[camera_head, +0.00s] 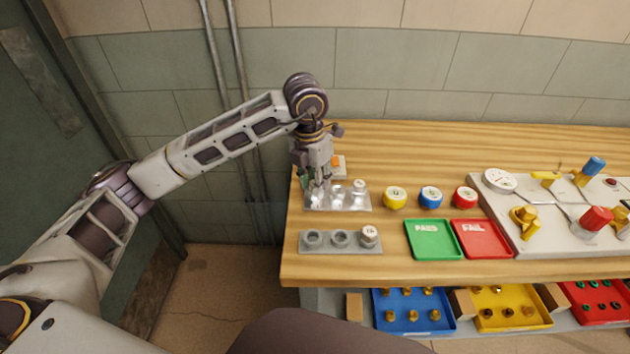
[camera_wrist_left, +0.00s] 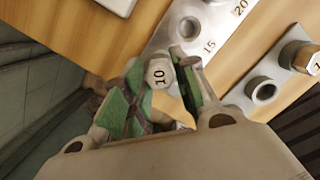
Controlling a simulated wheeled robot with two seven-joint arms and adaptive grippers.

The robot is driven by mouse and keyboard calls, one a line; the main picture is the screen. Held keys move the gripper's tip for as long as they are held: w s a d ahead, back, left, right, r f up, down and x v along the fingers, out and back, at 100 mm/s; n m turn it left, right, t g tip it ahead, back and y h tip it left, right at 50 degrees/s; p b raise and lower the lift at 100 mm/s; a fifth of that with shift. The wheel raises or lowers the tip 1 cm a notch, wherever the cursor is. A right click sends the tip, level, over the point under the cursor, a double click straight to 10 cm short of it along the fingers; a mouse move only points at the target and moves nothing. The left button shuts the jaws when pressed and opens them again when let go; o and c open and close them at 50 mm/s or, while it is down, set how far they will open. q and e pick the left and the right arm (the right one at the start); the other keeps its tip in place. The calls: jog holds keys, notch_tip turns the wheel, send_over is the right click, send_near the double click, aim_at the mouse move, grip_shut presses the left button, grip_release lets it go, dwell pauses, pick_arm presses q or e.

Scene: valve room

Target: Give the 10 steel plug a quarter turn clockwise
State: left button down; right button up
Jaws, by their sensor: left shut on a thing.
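The steel plug marked 10 (camera_wrist_left: 160,72) shows in the left wrist view between the green finger pads of my left gripper (camera_wrist_left: 165,95). In the head view my left gripper (camera_head: 318,182) points down at the left end of a shiny steel block (camera_head: 337,205) and is shut on the plug. The fingers hide the plug there. In the wrist view the steel block (camera_wrist_left: 182,42) carries the marks 15 and 20. How deep the plug sits in the block is hidden. My right gripper is out of view.
A grey block (camera_head: 325,250) with open sockets and one steel plug (camera_head: 369,236) lies in front. Yellow, blue and red round pieces, a green tray (camera_head: 411,250) and a red tray (camera_head: 505,252) lie to the right. A valve board (camera_head: 490,206) stands farther right.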

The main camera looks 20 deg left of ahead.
pick_arm(q)
jog(key=shift+f+m+b, duration=0.15)
jog(key=shift+m+b, duration=0.9)
jog(key=shift+m, duration=1.15)
jog(key=shift+a+m+h+b, duration=0.1)
jog(key=shift+m+h+b, duration=0.2)
jog(key=shift+m, duration=0.5)
jog(key=shift+f+m+g, duration=0.1)
jog(key=shift+m+g, duration=0.2)
jog(key=shift+m, duration=0.3)
jog(key=shift+m+b, duration=0.35)
jog(key=shift+m, duration=0.15)
dwell(0.3)
jog(key=shift+m+b, duration=0.4)
jog(key=shift+m, duration=0.8)
jog(key=shift+f+m, duration=0.1)
jog(key=shift+m, duration=0.2)
jog(key=shift+m+g+b, duration=0.3)
jog(key=shift+m, duration=1)
